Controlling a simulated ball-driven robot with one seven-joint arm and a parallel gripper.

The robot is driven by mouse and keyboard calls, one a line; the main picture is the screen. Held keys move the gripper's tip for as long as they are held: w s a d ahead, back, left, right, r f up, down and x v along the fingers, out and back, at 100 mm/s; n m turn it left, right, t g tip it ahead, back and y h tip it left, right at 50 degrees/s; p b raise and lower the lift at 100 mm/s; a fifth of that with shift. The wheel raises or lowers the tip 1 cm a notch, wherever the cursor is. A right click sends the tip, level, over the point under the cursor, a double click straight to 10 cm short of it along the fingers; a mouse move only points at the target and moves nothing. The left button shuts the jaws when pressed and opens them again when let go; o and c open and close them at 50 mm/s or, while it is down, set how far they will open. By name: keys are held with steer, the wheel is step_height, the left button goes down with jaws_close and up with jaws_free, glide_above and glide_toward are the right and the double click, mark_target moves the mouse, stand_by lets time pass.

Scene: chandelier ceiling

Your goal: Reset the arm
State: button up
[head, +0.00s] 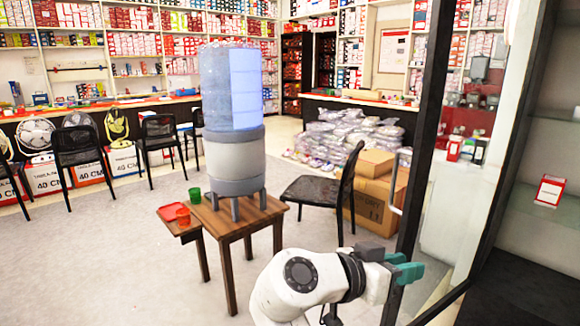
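My arm, white with a dark wrist, rises from the bottom of the head view, right of centre. My gripper (406,268) has teal fingers and points to the right, in front of the dark door frame (418,165). The two fingers show close to each other, and the angle hides whether there is a gap between them. I see nothing held in it.
A water dispenser (233,120) stands on a small wooden table (238,217) with a green cup (195,195) and a red cup (183,216). Behind are a black chair (318,190) and cardboard boxes (376,205). Glass shelving (545,220) is close on the right.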

steer(key=s+d+f+n+g+y, duration=0.1)
steer(key=s+d+f+y, duration=0.15)
steer(key=f, duration=0.35)
steer(key=s+d+f+n+y, duration=0.1)
steer(key=d+f+n, duration=0.15)
steer(key=f, duration=0.35)
steer(key=s+d+f+n+g+y, duration=0.2)
steer(key=s+d+f+y, duration=0.15)
steer(key=s+f, duration=0.65)
steer(key=s+d+f+n+g+y, duration=0.1)
steer(key=s+d+f+n+y, duration=0.2)
steer(key=s+f, duration=0.7)
steer(key=s+a+f+n+g+y, duration=0.1)
steer(key=s+y, duration=0.1)
steer(key=s, duration=0.4)
steer(key=s+a+f+n+y, duration=0.1)
steer(key=s+a+y, duration=0.1)
steer(key=s, duration=0.4)
step_height(320, 180, up, 16)
steer(key=w+p, duration=0.1)
steer(key=p, duration=1.5)
steer(key=shift+d+r+p, duration=0.15)
steer(key=shift+d+p, duration=0.1)
steer(key=shift+p, duration=0.1)
steer(key=shift+d, duration=0.1)
